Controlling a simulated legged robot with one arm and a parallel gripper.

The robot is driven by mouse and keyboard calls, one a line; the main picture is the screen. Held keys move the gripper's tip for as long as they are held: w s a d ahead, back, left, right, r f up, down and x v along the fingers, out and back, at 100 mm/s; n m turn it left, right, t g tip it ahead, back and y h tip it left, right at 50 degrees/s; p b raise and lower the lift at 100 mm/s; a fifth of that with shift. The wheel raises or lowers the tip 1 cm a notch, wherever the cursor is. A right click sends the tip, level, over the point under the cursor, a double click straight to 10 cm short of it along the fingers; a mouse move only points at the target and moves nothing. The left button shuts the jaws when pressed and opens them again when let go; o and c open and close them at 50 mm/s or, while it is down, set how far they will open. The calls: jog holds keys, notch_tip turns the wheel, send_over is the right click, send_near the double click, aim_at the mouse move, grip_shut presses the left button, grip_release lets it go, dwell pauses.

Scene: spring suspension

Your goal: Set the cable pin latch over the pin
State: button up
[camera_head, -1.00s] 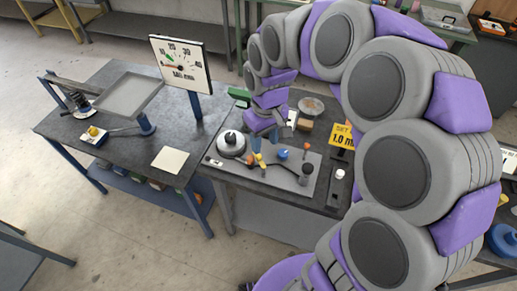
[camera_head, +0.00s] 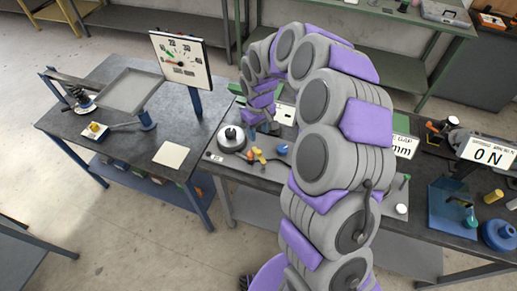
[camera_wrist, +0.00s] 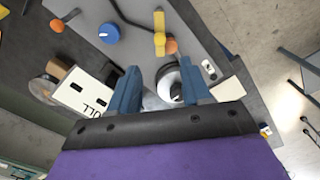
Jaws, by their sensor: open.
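A grey board (camera_head: 222,164) on the middle bench carries a silver disc with a black knob (camera_head: 232,141), a yellow piece (camera_head: 259,155) with orange ends, and a blue knob (camera_head: 282,149). I cannot tell which part is the cable pin latch or its pin. My gripper (camera_wrist: 160,68) is open and empty above the board. In the wrist view the silver disc (camera_wrist: 171,84) shows between the blue fingers, below them, partly hidden. The yellow piece (camera_wrist: 159,32) lies just beyond the fingertips, with the blue knob (camera_wrist: 108,33) to its left.
A white labelled box (camera_wrist: 85,91) stands left of the fingers. The left bench (camera_head: 120,150) holds a dial gauge panel (camera_head: 181,60), a grey tray (camera_head: 132,92) and a white card (camera_head: 170,154). The right bench has a "0 N" display (camera_head: 487,152). My arm hides the board's right part.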

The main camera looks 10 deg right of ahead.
aim_at(259, 151)
notch_tip(259, 151, down, 11)
jog(key=shift+r, duration=0.1)
dwell(0.3)
grip_shut()
dwell(0.4)
